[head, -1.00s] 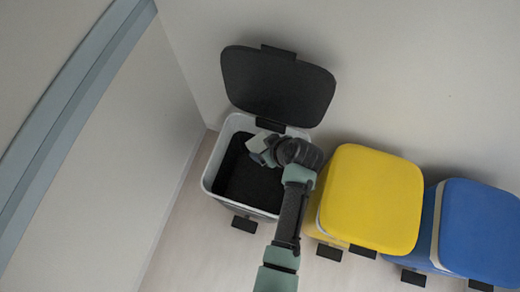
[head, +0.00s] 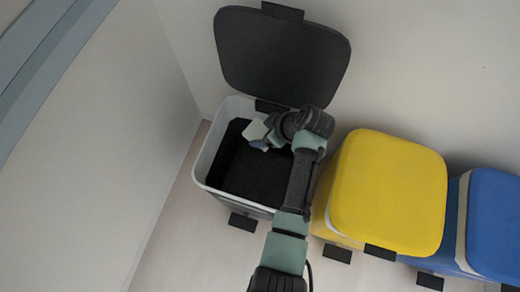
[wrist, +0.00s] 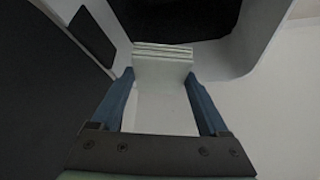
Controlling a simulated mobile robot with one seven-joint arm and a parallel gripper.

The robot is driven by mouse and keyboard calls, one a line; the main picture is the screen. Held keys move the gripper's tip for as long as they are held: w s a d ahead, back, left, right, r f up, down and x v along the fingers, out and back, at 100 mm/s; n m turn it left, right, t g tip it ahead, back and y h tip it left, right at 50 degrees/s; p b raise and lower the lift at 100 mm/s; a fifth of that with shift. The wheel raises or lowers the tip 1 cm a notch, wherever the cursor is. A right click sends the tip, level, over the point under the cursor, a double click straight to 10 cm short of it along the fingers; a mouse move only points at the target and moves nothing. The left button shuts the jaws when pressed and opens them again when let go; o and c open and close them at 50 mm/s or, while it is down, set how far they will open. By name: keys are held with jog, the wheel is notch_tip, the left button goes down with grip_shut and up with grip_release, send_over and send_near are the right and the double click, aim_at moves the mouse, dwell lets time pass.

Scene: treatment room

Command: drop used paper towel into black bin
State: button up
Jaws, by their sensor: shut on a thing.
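The black bin (head: 210,160) stands open, with a pale rim, a dark inside and its black lid (head: 280,58) raised against the wall. My gripper (head: 262,138) is over the bin's opening, near its back right part. It is shut on the used paper towel (head: 254,131), a small whitish folded piece. In the wrist view the towel (wrist: 162,85) sits between the two blue fingers of my gripper (wrist: 161,90), its layered folded edge facing the bin. The bin's pale rim and dark inside show beyond it.
A yellow-lidded bin (head: 390,190) stands close on the right, and a blue-lidded bin (head: 495,225) stands beyond it. Both lids are shut. A wall rises behind the bins and another on the left. Pale floor is clear in front of the black bin.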

jog(key=shift+f+b, duration=0.45)
jog(key=shift+f, duration=0.4)
jog(key=o, duration=1.1)
jog(key=shift+c, duration=0.2)
jog(key=shift+r, duration=0.15)
jog(key=p+v, duration=0.4)
jog(key=v, duration=0.8)
jog(key=shift+s+d+r, duration=0.15)
jog(key=shift+d+r, duration=0.05)
jog(key=shift+r, duration=0.1)
